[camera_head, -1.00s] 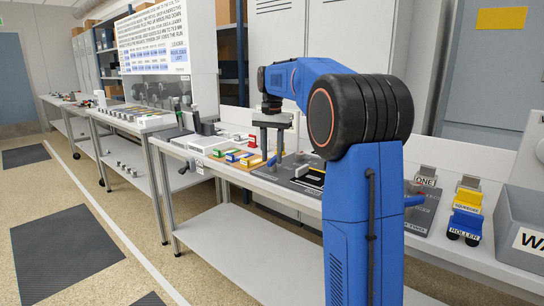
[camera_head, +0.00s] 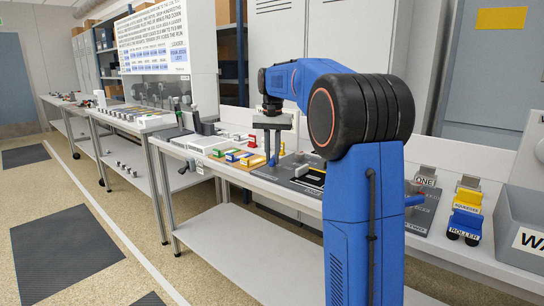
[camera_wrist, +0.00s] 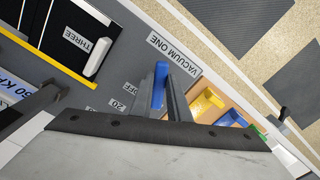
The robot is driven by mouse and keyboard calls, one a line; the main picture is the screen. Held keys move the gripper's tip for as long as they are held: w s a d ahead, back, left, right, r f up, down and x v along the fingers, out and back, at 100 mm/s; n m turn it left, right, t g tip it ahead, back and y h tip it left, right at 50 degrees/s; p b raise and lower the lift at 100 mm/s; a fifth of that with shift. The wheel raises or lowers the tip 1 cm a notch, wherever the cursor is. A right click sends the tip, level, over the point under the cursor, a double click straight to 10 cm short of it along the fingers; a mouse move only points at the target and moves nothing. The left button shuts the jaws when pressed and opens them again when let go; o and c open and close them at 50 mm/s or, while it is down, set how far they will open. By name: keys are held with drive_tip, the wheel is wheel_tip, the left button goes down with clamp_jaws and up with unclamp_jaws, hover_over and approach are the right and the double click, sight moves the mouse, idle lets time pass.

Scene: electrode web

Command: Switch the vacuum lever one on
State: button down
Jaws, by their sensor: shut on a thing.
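The VACUUM ONE label (camera_wrist: 174,53) lies on a dark grey panel in the wrist view. The gripper's body hides the lever's lower part and some of the panel. In the head view my gripper (camera_head: 272,158) points down at the bench, its fingers close together around the blue lever; detail there is small.
A white handle by the THREE label (camera_wrist: 97,57) is nearby on the panel. Yellow, blue and green blocks (camera_wrist: 208,102) lie on an orange-tan board beside it. The ONE block, the yellow-and-blue ROLLER block (camera_head: 466,222) and a grey bin (camera_head: 518,215) stand to the right.

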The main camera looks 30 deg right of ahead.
sight(273, 159)
drive_tip(key=shift+n, duration=0.7)
drive_tip(key=c, duration=1.7)
unclamp_jaws()
wheel_tip(273, 159, up, 17)
drive_tip(key=shift+r, duration=0.2)
drive_tip(key=shift+s, duration=0.1)
